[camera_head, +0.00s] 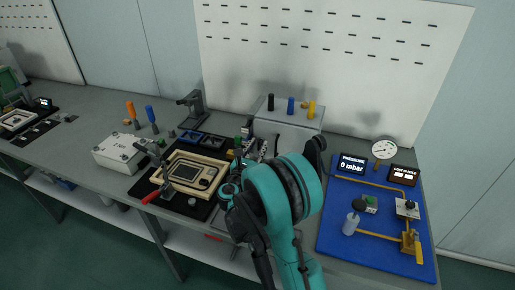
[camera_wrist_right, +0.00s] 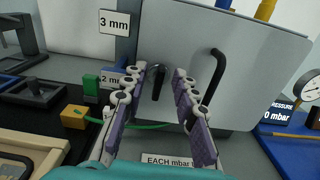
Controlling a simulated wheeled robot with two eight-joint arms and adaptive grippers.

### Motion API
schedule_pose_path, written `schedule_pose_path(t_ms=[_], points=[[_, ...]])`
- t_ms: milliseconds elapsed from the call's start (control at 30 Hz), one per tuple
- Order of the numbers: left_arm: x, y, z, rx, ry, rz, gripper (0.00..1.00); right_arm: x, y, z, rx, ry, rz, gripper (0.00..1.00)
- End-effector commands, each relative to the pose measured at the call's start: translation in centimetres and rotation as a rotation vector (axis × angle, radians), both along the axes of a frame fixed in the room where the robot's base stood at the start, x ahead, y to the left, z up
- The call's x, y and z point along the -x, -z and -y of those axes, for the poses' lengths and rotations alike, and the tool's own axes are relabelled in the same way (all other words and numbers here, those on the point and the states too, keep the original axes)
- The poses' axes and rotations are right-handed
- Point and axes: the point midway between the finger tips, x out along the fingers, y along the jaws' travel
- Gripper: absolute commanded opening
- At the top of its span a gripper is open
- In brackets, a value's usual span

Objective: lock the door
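The door is the grey front panel (camera_wrist_right: 205,45) of a metal box, which fills the upper part of the right wrist view. A small black latch lever (camera_wrist_right: 158,83) hangs nearly upright on it, and a curved black handle (camera_wrist_right: 213,78) is to its right. My right gripper (camera_wrist_right: 168,78) is open, its purple-padded fingers pointing at the door with the lever appearing between them. I cannot tell if they touch it. In the head view my right gripper (camera_head: 262,146) is in front of the box (camera_head: 290,112), and my teal arm hides most of the door. My left gripper is not in view.
Black, blue and yellow cylinders stand on the box. A blue board (camera_head: 335,235) with pipes, a gauge (camera_head: 384,149) and valves lies to the right. A beige frame fixture (camera_head: 190,172) and a white box (camera_head: 120,151) are to the left.

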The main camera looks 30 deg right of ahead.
Motion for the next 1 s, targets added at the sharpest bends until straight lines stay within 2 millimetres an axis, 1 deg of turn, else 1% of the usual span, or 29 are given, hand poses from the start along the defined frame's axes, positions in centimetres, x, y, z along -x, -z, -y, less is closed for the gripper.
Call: schedule_pose_path(t_ms=[300,367,400,433,767,1000], points=[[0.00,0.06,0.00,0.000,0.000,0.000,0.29,-0.27,-0.04,0.28,-0.001,-0.001,0.001,0.28],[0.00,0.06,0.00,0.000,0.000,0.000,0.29,-0.25,-0.04,0.28,-0.001,-0.001,0.001,0.13],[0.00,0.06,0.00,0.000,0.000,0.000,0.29,-0.25,-0.04,0.28,-0.001,-0.001,0.001,0.02],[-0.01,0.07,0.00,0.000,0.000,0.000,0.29,-0.25,-0.04,0.28,-0.001,-0.001,0.001,0.00],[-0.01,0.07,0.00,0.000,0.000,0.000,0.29,-0.26,-0.06,0.31,-0.008,-0.001,0.009,0.00],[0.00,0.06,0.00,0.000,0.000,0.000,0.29,-0.19,-0.07,0.39,-0.065,-0.001,0.076,0.00]])
